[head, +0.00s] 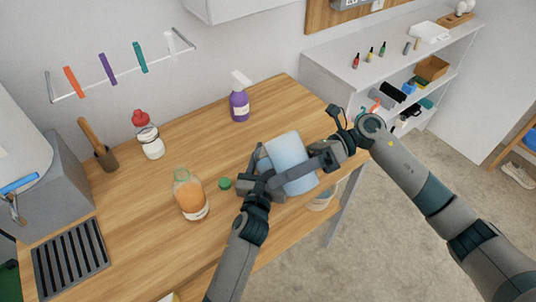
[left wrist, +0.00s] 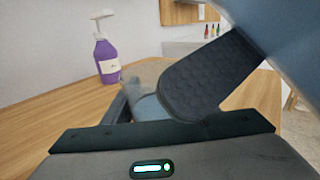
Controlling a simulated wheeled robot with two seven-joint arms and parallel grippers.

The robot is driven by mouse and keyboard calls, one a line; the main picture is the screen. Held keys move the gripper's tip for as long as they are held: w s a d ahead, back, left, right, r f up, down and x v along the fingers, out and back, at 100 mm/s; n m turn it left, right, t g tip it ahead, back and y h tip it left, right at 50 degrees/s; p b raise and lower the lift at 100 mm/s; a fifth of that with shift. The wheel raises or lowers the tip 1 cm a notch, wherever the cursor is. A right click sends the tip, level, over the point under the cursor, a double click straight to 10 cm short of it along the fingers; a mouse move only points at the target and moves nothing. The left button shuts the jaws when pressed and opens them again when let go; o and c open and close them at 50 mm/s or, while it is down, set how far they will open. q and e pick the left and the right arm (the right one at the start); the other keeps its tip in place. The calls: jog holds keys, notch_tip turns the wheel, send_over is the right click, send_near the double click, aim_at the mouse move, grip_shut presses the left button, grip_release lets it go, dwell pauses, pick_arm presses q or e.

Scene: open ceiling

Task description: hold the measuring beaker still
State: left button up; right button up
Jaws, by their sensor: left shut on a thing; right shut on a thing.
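The measuring beaker is mostly hidden in the head view; a clear rim (head: 263,164) shows beside a light blue container. In the left wrist view the clear beaker (left wrist: 145,74) has blue inside low down. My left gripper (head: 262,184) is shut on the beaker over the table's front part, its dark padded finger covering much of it. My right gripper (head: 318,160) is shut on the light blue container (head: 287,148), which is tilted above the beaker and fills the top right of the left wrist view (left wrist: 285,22). Whether anything flows is hidden.
A black rack (head: 70,255) lies at left. White shelves (head: 325,75) stand behind right.

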jog(key=shift+f+n, duration=0.1)
jog(key=shift+n, duration=0.2)
jog(key=shift+r+n+y, duration=0.2)
jog(key=shift+n+y, duration=0.1)
jog(key=shift+n, duration=0.4)
jog(key=n, duration=0.1)
jog(key=s+n+y, duration=0.1)
jog(key=shift+d+n+t, duration=0.35)
jog(key=shift+n+t, duration=0.05)
jog(key=shift+s+d+f+n+y, duration=0.15)
jog(key=shift+n+y, duration=0.1)
jog(key=shift+n, duration=0.3)
jog(key=shift+s+f+n+y, duration=0.15)
jog(key=shift+n+y, duration=0.15)
jog(key=shift+n, duration=0.3)
jog(key=shift+s+d+n+y, duration=0.15)
jog(key=shift+n+y, duration=0.1)
jog(key=shift+n, duration=0.3)
pick_arm(q)
jog(key=o, duration=1.1)
jog(key=shift+s, duration=0.15)
